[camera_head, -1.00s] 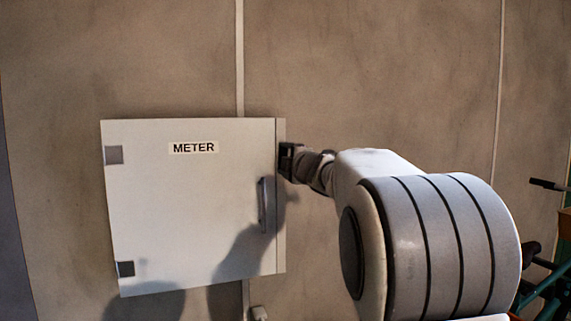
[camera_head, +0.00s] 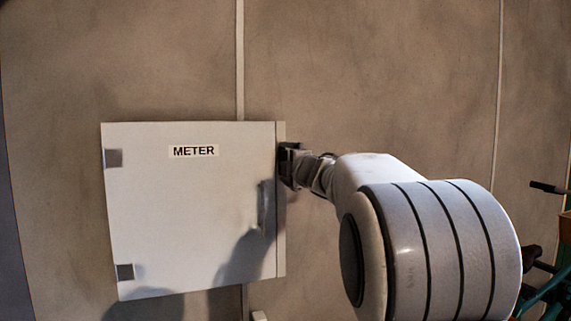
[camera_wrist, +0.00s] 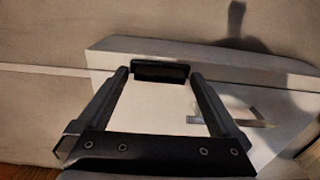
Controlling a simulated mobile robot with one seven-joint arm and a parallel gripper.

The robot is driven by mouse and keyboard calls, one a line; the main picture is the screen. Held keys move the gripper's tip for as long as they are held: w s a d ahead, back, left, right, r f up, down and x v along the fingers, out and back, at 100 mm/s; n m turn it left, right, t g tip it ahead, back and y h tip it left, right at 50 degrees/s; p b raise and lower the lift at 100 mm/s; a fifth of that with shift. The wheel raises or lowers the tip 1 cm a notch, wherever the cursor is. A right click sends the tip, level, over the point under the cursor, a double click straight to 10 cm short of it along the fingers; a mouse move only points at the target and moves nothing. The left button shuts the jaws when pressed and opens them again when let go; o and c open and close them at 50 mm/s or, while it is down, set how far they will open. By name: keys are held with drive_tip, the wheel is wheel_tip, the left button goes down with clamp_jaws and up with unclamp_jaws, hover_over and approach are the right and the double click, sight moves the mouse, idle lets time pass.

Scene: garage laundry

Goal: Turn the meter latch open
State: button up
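The meter box (camera_head: 170,220) is a pale, shut cabinet on the wall, with a METER label (camera_head: 193,151). Its latch (camera_head: 262,207) is an upright handle near the door's right edge, partly in shadow. My gripper (camera_head: 286,160) is at the box's right edge, above the latch and apart from it. In the wrist view the latch (camera_wrist: 250,122) lies to the right of my gripper (camera_wrist: 160,74), with nothing held. A dark block shows between the ends of its two side bars; whether the fingers are open or shut is unclear.
Two grey hinges (camera_head: 114,158) are on the door's left edge. A vertical strip (camera_head: 240,60) runs up the wall behind the box. Dark and teal equipment (camera_head: 545,290) stands at the lower right. The wall around the box is otherwise mostly bare.

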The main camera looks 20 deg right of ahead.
drive_tip(key=s+b, duration=0.1)
drive_tip(key=s, duration=1.6)
drive_tip(key=shift+s, duration=0.2)
drive_tip(key=s+a+f+m+g, duration=0.4)
drive_tip(key=s+f+m, duration=0.2)
drive_tip(key=s+f, duration=0.2)
drive_tip(key=s+a+f+m+g, duration=0.4)
drive_tip(key=s+a+f+m, duration=0.1)
drive_tip(key=s+f, duration=0.4)
drive_tip(key=s+a+f+m+g, duration=0.4)
drive_tip(key=s+f+m, duration=0.3)
drive_tip(key=f, duration=0.3)
drive_tip(key=shift+s+a+f, duration=0.3)
drive_tip(key=shift+s+f, duration=0.05)
drive_tip(key=shift+s, duration=0.4)
